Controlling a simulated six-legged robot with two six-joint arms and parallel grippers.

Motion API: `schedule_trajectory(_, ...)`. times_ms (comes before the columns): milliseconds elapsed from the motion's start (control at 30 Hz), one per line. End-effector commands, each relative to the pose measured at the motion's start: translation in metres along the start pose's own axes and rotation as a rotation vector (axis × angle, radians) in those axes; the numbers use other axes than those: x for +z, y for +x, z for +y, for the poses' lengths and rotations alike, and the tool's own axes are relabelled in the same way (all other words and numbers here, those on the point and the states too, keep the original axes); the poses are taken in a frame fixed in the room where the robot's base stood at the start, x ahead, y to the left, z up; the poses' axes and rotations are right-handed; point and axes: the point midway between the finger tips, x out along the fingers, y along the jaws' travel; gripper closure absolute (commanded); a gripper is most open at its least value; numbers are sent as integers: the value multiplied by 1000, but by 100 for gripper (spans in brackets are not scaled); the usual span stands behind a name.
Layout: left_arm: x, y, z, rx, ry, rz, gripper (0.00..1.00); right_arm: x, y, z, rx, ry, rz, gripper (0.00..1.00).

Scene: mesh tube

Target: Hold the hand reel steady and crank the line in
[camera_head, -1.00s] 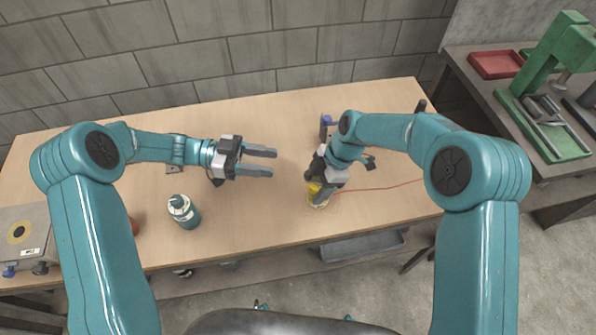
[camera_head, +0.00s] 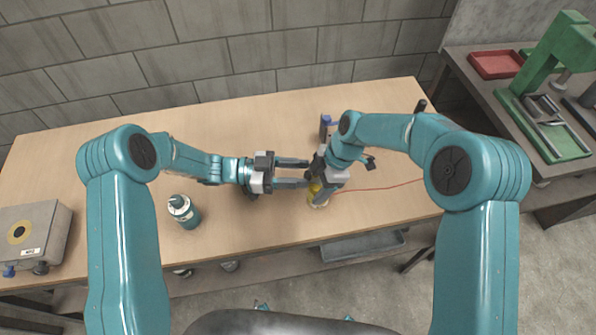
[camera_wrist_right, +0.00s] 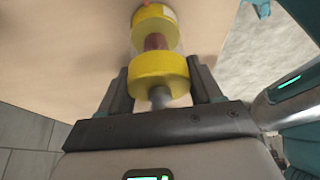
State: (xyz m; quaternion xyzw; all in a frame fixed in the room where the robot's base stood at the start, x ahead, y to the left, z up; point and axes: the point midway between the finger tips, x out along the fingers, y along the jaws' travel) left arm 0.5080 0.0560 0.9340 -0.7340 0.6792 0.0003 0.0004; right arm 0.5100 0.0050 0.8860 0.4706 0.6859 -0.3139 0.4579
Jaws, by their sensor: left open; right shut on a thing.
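The hand reel (camera_head: 316,198) stands near the front of the wooden table, mostly hidden by my right gripper. In the right wrist view the reel (camera_wrist_right: 158,72) shows two yellow flanges, a reddish-brown core between them and a grey stub at the near end. My right gripper (camera_wrist_right: 160,88) is shut on it, one finger on each side of the nearer flange. A thin red line (camera_head: 385,187) runs from the reel to the right. My left gripper (camera_head: 307,173) is open and empty, its fingertips pointing right, close beside the right gripper; whether they touch it I cannot tell.
A teal bottle (camera_head: 184,211) stands on the table left of the reel. A grey box with a dial (camera_head: 33,236) sits at the left end. A blue item (camera_head: 325,122) is behind the right gripper. A side bench holds a green press (camera_head: 550,70) and red tray (camera_head: 496,64).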

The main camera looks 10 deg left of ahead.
Motion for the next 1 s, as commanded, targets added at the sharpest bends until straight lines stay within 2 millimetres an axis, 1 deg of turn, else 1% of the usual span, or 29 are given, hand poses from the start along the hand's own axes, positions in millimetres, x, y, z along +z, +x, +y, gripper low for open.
schedule_trajectory(100, 0, 4, 0, 0, -1, 0, 54, 0, 0, 0, 0, 0, 0, 71)
schedule_trajectory(267, 0, 3, 0, -1, -1, 0, 54, 0, 0, 0, 1, 0, 0, 71)
schedule_trajectory(300, 0, 3, 0, 0, -1, 0, 57, 0, 0, 0, 1, 0, 0, 71)
schedule_trajectory(367, 0, 3, 0, 0, -1, 0, 77, 0, 0, 0, 1, 0, 0, 71)
schedule_trajectory(400, 0, 3, 0, 0, 0, 0, 90, 0, 0, 0, 1, 0, 0, 71)
schedule_trajectory(433, 0, 3, 0, 0, 0, 0, 100, 0, 0, 0, 1, 0, 0, 71)
schedule_trajectory(600, 0, 3, 0, 6, 1, 1, 100, 0, 0, 0, 1, 0, 0, 71)
schedule_trajectory(833, 0, 4, -7, 109, 4, 4, 100, 0, 0, 0, 0, 0, 0, 71)
schedule_trajectory(1000, 0, 3, -8, 140, 0, 0, 100, 0, 0, 0, 0, 0, 0, 71)
